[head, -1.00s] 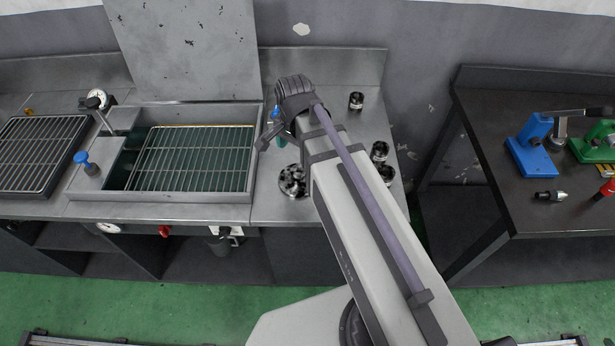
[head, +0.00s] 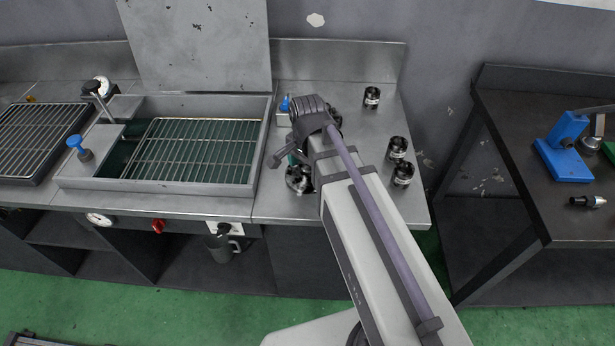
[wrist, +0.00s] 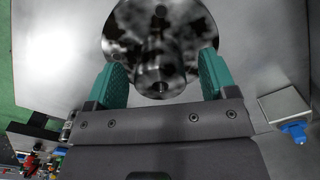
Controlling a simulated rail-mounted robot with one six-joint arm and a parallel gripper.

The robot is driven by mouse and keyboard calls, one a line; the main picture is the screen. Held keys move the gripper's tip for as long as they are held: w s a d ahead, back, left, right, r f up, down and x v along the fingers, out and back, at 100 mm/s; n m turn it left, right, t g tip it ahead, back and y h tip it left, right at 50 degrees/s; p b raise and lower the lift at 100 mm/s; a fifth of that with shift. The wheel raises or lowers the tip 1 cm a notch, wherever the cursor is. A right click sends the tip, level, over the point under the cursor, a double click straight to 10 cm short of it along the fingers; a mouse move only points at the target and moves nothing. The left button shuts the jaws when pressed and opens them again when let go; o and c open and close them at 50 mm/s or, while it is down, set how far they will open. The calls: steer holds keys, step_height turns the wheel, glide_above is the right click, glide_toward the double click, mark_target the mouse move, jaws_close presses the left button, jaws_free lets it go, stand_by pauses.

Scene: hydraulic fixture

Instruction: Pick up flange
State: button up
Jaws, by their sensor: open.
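The flange (wrist: 160,30) is a shiny metal disc with a raised central hub, lying on the steel worktop. In the wrist view it is at the top middle, with its hub (wrist: 158,75) pointing toward the camera. My gripper (wrist: 160,82) is open, its two green fingers on either side of the hub, with a visible gap on both sides. In the head view my gripper (head: 292,158) is over the right part of the worktop, and the flange (head: 297,180) shows partly below it, largely hidden by my arm.
Several small metal cylinders (head: 398,148) stand on the worktop to the right of my arm. A basin with a wire rack (head: 190,150) is on the left. A blue-knobbed block (head: 284,112) is behind my gripper. A separate dark table (head: 520,110) stands at the right.

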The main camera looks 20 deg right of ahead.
steer(key=c, duration=1.4)
